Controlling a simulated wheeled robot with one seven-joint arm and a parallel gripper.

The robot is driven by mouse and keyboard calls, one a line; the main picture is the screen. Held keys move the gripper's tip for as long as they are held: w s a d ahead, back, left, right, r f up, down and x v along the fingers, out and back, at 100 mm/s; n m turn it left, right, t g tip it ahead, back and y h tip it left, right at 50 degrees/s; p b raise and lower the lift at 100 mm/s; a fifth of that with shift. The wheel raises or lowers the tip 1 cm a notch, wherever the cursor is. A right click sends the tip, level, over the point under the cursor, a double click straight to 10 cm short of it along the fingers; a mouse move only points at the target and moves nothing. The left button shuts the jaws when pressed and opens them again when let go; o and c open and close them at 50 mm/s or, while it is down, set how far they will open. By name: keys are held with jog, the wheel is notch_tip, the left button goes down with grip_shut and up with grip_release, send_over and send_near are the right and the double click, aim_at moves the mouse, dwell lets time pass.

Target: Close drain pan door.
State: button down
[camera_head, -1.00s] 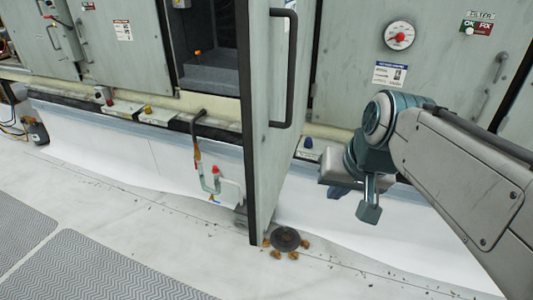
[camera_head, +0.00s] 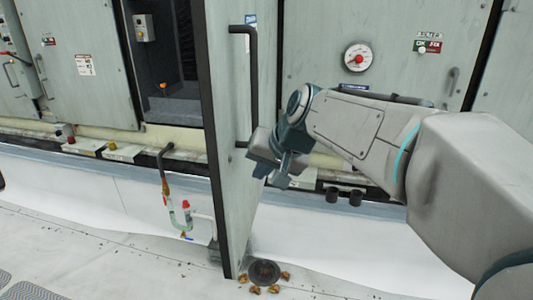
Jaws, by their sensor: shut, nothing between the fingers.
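The drain pan door (camera_head: 232,140) is a tall pale green panel standing open, swung out toward me and seen nearly edge-on. A dark bar handle (camera_head: 253,85) runs down its right-facing side. The dark opening (camera_head: 172,95) of the compartment shows to the left of the door. My gripper (camera_head: 277,182) is shut and empty, at the right-facing side of the door, just below and right of the handle. I cannot tell whether it touches the door.
A round dark drain (camera_head: 264,272) with brown leaves around it lies on the floor by the door's foot. A drain pipe (camera_head: 170,200) with red and blue fittings stands left of the door. Floor at left is clear.

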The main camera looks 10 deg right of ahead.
aim_at(235, 178)
jog(key=shift+w+a+f+p, duration=0.1)
jog(key=shift+w+a+p, duration=0.1)
jog(key=shift+a, duration=0.5)
jog(key=shift+w+a+f+p, duration=0.15)
jog(key=shift+w+a, duration=0.1)
jog(key=shift+a, duration=0.4)
jog(key=shift+w+a+r+p, duration=0.1)
jog(key=shift+w+a+p, duration=0.1)
jog(key=shift+a, duration=0.5)
